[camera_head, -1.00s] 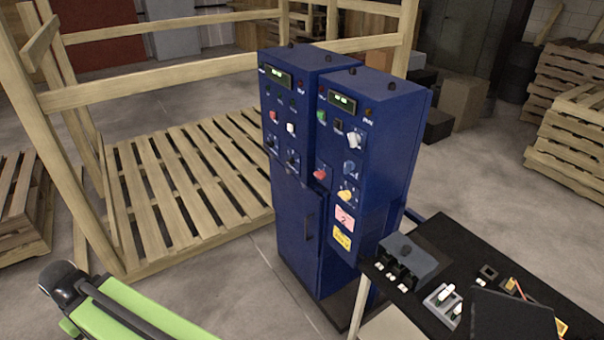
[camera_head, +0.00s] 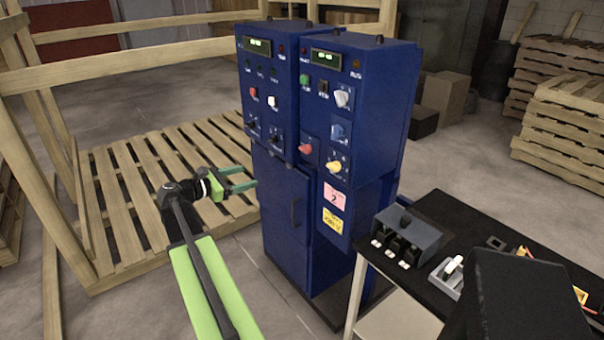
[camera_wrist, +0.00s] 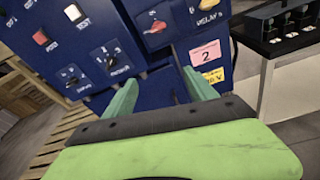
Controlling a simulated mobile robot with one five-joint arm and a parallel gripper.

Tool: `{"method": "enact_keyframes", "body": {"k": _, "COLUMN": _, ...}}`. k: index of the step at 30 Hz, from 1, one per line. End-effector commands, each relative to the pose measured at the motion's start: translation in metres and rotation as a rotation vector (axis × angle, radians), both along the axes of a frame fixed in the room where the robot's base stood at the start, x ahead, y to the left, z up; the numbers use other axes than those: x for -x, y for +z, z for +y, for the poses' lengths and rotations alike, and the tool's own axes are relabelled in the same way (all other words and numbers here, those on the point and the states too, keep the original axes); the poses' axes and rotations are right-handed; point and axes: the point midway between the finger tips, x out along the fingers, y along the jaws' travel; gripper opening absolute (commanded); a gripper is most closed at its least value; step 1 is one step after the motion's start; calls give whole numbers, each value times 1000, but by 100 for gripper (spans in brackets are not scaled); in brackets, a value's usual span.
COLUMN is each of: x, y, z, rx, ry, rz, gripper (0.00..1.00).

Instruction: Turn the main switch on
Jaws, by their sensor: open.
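A blue control cabinet (camera_head: 372,112) with two panel columns stands at the centre. Its front carries a red rotary knob (camera_head: 305,149) and a yellow knob (camera_head: 334,166) on the right column. The red knob also shows at the top of the wrist view (camera_wrist: 155,26). I cannot read which control is labelled as the main switch. My gripper (camera_head: 249,176) is open and empty, in front of the cabinet's left side, below the panel knobs. In the wrist view its two green fingers (camera_wrist: 160,80) point at the cabinet front, below the red knob, apart from it.
White rotary switches, coloured buttons and green displays fill the upper panels. A pink label (camera_head: 335,196) and a yellow label (camera_head: 332,221) sit below the yellow knob. A black-topped table (camera_head: 455,212) with devices stands at right. A wooden pallet frame (camera_head: 110,175) stands at left.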

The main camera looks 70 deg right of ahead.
Motion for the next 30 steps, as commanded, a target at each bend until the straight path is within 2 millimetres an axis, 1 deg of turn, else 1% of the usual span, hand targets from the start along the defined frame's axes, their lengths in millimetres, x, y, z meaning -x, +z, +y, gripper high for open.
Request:
{"method": "enact_keyframes", "body": {"k": 1, "x": 16, "y": -3, "z": -22, "rx": 21, "ry": -19, "rz": 97, "gripper": 65}}
{"method": "enact_keyframes", "body": {"k": 3, "x": 31, "y": 10, "z": -38, "rx": 36, "ry": -37, "rz": 203, "gripper": 65}}
{"method": "enact_keyframes", "body": {"k": 6, "x": 39, "y": 20, "z": -45, "rx": 44, "ry": -46, "rz": 263, "gripper": 65}}
{"method": "enact_keyframes", "body": {"k": 10, "x": 41, "y": 23, "z": -48, "rx": 43, "ry": -47, "rz": 266, "gripper": 65}}
{"method": "enact_keyframes", "body": {"k": 14, "x": 51, "y": 22, "z": -64, "rx": 43, "ry": -48, "rz": 264, "gripper": 65}}
{"method": "enact_keyframes", "body": {"k": 24, "x": 96, "y": 22, "z": -136, "rx": 43, "ry": -49, "rz": 262, "gripper": 65}}
{"method": "enact_keyframes", "body": {"k": 30, "x": 120, "y": 22, "z": -172, "rx": 42, "ry": -48, "rz": 261, "gripper": 65}}
